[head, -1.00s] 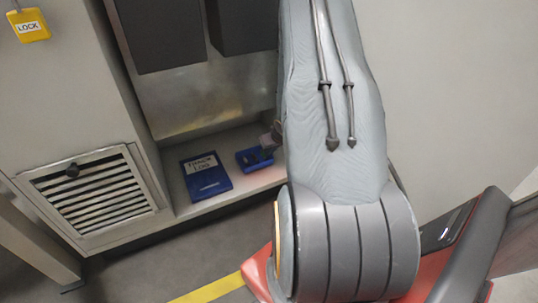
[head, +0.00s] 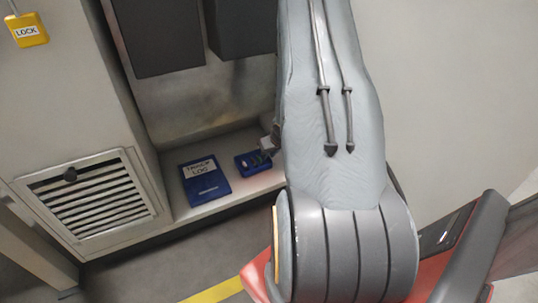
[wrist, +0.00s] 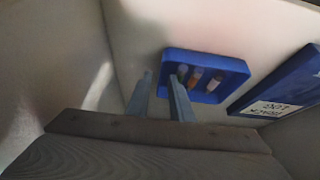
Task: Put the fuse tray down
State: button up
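The fuse tray (head: 243,168) is a small blue tray lying on the low shelf, just left of my arm. In the wrist view the tray (wrist: 227,96) holds several small coloured fuses. My gripper (wrist: 160,74) is at the tray's left edge in that view. Its two fingers are apart with a visible gap; the left finger is outside the tray and the right one overlaps its near left corner. I cannot tell whether the right finger touches it. In the head view my gripper (head: 268,148) is partly hidden by my arm.
A blue log book (head: 204,188) lies on the shelf (head: 225,145) left of the tray, and it also shows in the wrist view (wrist: 290,85). Dark boxes (head: 155,35) hang above the shelf. A vented panel (head: 95,200) and a yellow lock tag (head: 27,30) are at left.

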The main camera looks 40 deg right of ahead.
jog(key=p+v, duration=0.5)
jog(key=v, duration=0.6)
jog(key=shift+r, duration=0.25)
jog(key=shift+s+a, duration=0.1)
jog(key=a+r+n+g, duration=0.1)
jog(key=a+r+n, duration=0.1)
jog(key=a+r, duration=0.65)
jog(key=w+a+r+n+y, duration=0.1)
jog(key=a+r, duration=0.3)
jog(key=a, duration=1)
jog(key=a+r+n+g, duration=0.1)
jog(key=a+r+n, duration=0.1)
jog(key=a+r, duration=0.7)
jog(key=s+a+r+n+g+y, duration=0.1)
jog(key=s+a+r+n+g, duration=0.1)
jog(key=s+a, duration=0.9)
jog(key=s+a+r+n+g+y, duration=0.1)
jog(key=s+a+r+n, duration=0.2)
jog(key=s+a, duration=0.8)
jog(key=s+r, duration=0.2)
jog(key=s, duration=0.2)
jog(key=shift+s+r+g, duration=0.35)
jog(key=shift+g, duration=0.05)
